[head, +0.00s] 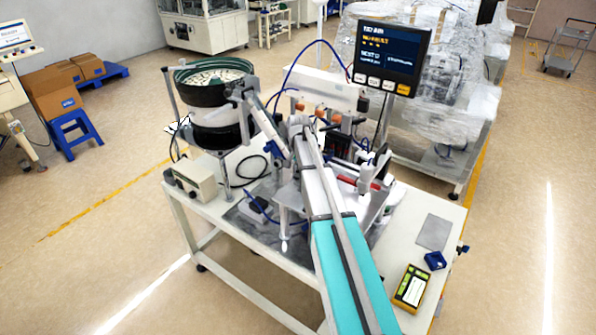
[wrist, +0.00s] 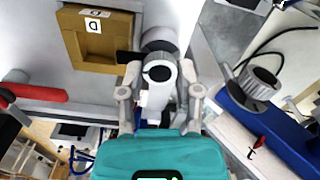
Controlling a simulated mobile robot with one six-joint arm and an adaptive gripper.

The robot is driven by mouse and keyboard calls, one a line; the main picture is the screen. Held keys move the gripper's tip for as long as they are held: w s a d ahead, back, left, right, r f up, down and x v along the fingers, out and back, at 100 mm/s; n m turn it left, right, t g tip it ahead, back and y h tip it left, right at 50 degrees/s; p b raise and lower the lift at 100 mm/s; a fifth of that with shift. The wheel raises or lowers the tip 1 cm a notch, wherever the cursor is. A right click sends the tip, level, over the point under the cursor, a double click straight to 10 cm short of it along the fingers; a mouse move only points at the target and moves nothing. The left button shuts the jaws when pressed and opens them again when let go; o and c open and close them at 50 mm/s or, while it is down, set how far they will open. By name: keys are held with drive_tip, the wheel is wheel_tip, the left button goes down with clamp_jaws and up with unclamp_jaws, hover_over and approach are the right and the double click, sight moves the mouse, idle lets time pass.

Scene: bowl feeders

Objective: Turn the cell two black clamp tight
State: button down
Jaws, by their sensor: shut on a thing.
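In the wrist view my gripper (wrist: 160,72) has its two grey fingers closed in on either side of a grey round post. A short black piece, which I take for the black clamp (wrist: 126,57), juts left from the post at the fingertips. The fingers hide much of the gripped part, and I cannot read a cell number on it. In the head view my arm reaches over the white machine table (head: 205,207); its links hide the gripper and the clamp.
A tan block (wrist: 95,38) with letter labels lies just beyond the left finger. A red handle (wrist: 38,93) is at the left, and a grey cylinder on a blue strip (wrist: 270,115) at the right. The bowl feeder (head: 212,95) and screen (head: 391,57) stand around the work area.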

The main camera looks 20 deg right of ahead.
drive_tip(key=shift+s, duration=0.1)
drive_tip(key=shift+c, duration=1.5)
unclamp_jaws()
drive_tip(key=s+a+n, duration=0.4)
drive_tip(key=s+a, duration=0.4)
drive_tip(key=s, duration=0.4)
drive_tip(key=s+a+n, duration=0.5)
drive_tip(key=s+a, duration=0.4)
drive_tip(key=s, duration=0.3)
drive_tip(key=shift+s+d+f+b, duration=0.1)
drive_tip(key=shift+s+f+b, duration=0.15)
drive_tip(key=shift+f+b, duration=0.65)
drive_tip(key=shift+s+d+f+b, duration=0.1)
drive_tip(key=shift+s+f+b, duration=0.15)
drive_tip(key=shift+f+b, duration=0.7)
drive_tip(key=shift+s+d+f+b, duration=0.1)
drive_tip(key=shift+s+f+b, duration=0.15)
drive_tip(key=shift+f+b, duration=0.65)
